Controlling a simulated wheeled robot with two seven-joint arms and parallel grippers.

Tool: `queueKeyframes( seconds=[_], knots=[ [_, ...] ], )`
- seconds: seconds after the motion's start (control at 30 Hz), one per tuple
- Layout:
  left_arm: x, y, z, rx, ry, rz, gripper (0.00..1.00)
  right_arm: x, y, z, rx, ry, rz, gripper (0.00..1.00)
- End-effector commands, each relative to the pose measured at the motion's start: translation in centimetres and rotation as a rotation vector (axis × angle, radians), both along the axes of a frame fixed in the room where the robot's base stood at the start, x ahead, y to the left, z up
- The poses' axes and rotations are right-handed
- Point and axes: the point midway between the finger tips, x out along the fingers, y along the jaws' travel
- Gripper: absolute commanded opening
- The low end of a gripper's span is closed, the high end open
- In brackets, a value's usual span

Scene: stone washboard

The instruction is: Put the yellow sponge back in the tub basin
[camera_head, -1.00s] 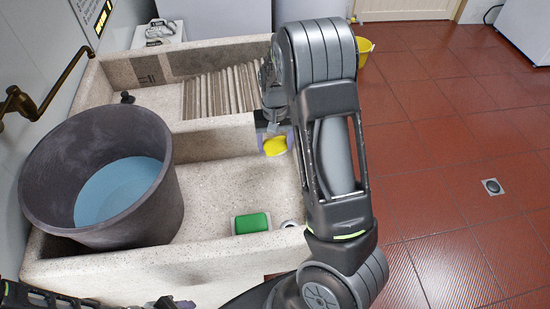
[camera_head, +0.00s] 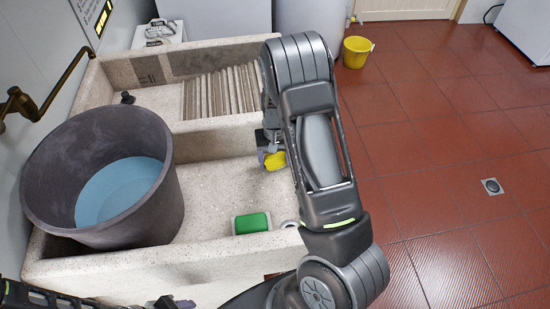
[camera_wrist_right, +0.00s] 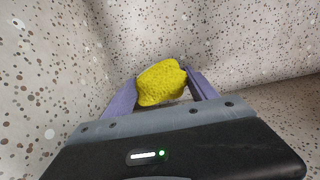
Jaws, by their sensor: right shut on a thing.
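The yellow sponge (camera_head: 274,160) is between the purple fingers of my right gripper (camera_head: 268,158), which is shut on it. The right wrist view shows the sponge (camera_wrist_right: 161,83) between both fingers (camera_wrist_right: 160,88), with speckled stone walls around it. The stone tub basin (camera_head: 212,183) is the front compartment of the washboard sink. The sponge is inside or over its right end; its height above the floor is hard to tell. My right arm hides the basin's right end. Part of my left gripper (camera_head: 172,303) shows at the bottom edge, its jaws unclear.
A large dark bucket (camera_head: 165,195) with blue inside stands at the basin's left. A green sponge (camera_head: 252,222) and a small pale round thing (camera_head: 290,224) are near the front wall. A ribbed washboard (camera_head: 222,92) lies behind the divider. A yellow bucket (camera_head: 356,52) stands on the floor.

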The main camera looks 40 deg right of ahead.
Motion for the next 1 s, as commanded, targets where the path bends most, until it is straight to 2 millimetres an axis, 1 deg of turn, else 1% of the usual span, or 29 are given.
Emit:
queueKeyframes(
  seconds=[0.17,0.27,0.3,0.57,0.83,0.9,1.0],
  knots=[
    [0.0,0.0,-0.1,0.0,0.0,0.0,0.49,0.0,0.0,0.0,0.0,-0.001,0.001,0.28],
    [0.0,0.0,-0.4,0.0,0.0,0.0,0.49,0.0,0.0,-0.4,0.0,0.0,0.001,0.28],
    [0.0,0.0,-0.4,0.0,0.0,0.0,0.49,0.0,0.0,-0.4,0.0,-0.001,0.001,0.67],
    [0.0,0.0,-0.3,-0.001,0.0,0.0,0.49,0.0,0.0,-0.2,0.0,0.0,0.001,0.88],
    [0.0,0.0,-0.2,0.0,0.0,0.0,0.49,0.0,0.0,-0.1,0.0,0.0,0.001,0.88],
    [0.0,0.0,0.1,0.0,0.0,0.0,0.49,0.0,0.0,0.2,0.0,0.0,0.001,0.88],
    [0.0,0.0,-0.1,0.0,0.0,0.0,0.49,0.1,0.0,0.8,-0.001,-0.003,0.002,0.88]
  ],
)
